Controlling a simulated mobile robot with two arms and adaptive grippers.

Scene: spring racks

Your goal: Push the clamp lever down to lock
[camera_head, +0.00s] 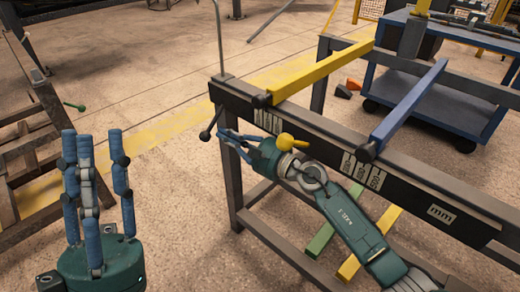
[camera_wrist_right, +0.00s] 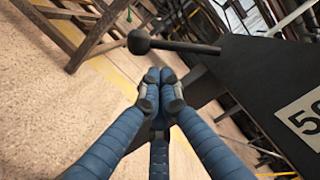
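The clamp lever, a thin dark rod with a black ball knob (camera_head: 205,135), sticks out at the left end of the black rack beam (camera_head: 405,190). The knob also shows in the right wrist view (camera_wrist_right: 138,42), its rod running right to the beam. My right gripper (camera_head: 222,134) points left along the beam's end, its blue fingertips close to the lever. In the wrist view its fingertips (camera_wrist_right: 160,76) are drawn together, empty, just below the knob, with a gap between. My left gripper (camera_head: 92,140) stands upright at the left, fingers spread and empty, away from the rack.
A yellow bar (camera_head: 320,72) and a blue bar (camera_head: 410,105) extend back from the beam. A yellow rounded piece (camera_head: 288,143) shows beside my right gripper. A blue cart (camera_head: 440,110) stands at the back right. The floor between my left gripper and the rack is clear.

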